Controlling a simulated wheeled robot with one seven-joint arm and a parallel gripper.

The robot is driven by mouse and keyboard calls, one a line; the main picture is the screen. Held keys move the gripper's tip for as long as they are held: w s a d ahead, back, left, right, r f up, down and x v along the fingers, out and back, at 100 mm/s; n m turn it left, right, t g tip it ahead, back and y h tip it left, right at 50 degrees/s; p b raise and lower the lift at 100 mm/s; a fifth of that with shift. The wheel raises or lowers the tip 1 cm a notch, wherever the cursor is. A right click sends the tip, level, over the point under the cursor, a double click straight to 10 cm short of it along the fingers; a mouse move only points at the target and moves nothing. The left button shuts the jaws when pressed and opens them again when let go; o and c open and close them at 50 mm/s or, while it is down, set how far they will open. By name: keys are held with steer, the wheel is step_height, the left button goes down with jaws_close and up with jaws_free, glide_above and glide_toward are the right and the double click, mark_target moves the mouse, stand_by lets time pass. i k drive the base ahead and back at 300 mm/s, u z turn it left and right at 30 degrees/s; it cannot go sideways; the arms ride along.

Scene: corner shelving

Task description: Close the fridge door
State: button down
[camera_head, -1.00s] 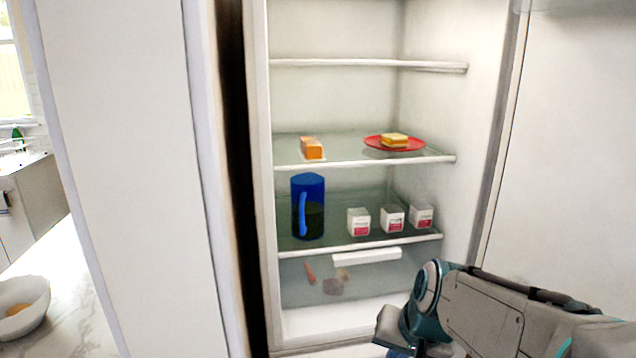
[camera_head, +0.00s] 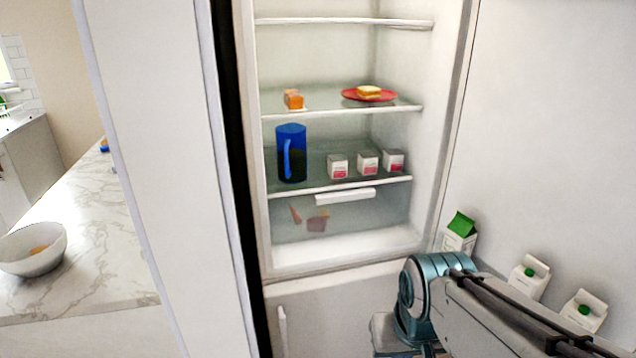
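The fridge (camera_head: 343,246) stands open in front of me, with its lit shelves in plain view. The fridge door (camera_head: 545,130) is a large pale panel on the right, swung open with its inner face toward me. Cartons with green tops or caps stand along the lower part of this door. My arm, grey and teal, reaches across the lower right of the picture, in front of the door's lower part. My gripper's fingers do not show. The door's outer edge and any handle on it are out of view.
A tall white panel (camera_head: 150,150) stands at left. Beyond it, a marble counter (camera_head: 95,275) carries a white bowl (camera_head: 35,252).

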mark_target(542, 156)
steer(key=k, duration=0.9)
steer(key=z, duration=0.75)
steer(key=i, duration=1.15)
steer(key=u, duration=0.7)
steer(key=i, duration=0.35)
steer(key=u, duration=0.3)
steer(key=k, duration=0.8)
steer(key=z, duration=0.4)
